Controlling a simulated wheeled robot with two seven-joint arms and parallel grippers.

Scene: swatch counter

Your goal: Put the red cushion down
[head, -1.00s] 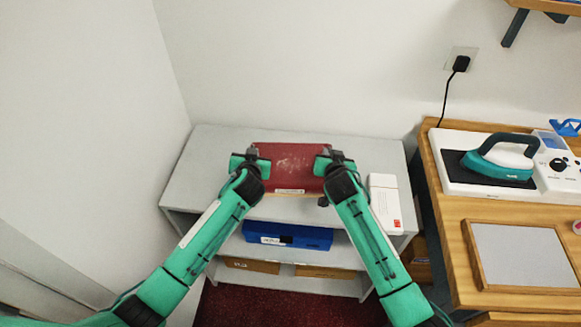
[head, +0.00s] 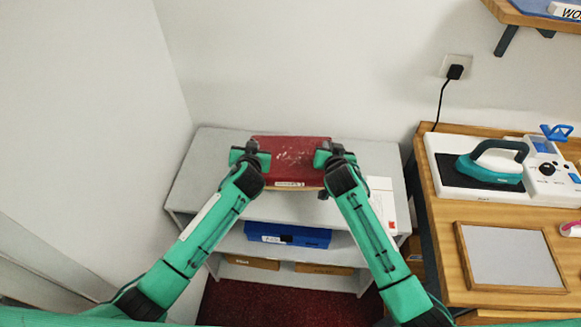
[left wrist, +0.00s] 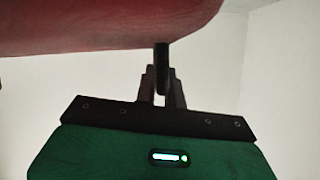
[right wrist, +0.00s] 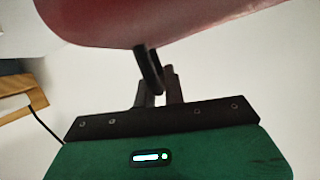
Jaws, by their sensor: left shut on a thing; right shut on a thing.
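The red cushion (head: 292,160) is held between my two arms over the grey shelf unit (head: 205,165), in the middle of the head view. My left gripper (head: 262,158) is shut on its left side and my right gripper (head: 322,158) is shut on its right side. The cushion's underside fills the top of the left wrist view (left wrist: 100,25) and of the right wrist view (right wrist: 140,20). A pale label shows at its front edge. I cannot tell whether the cushion touches the shelf top.
A white box (head: 383,200) is on the shelf top, right of the cushion. A blue box (head: 288,235) is on the shelf below, with brown boxes (head: 250,262) lower. A wooden table (head: 440,240) at right bears an iron (head: 492,165) and a framed grey panel (head: 510,255).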

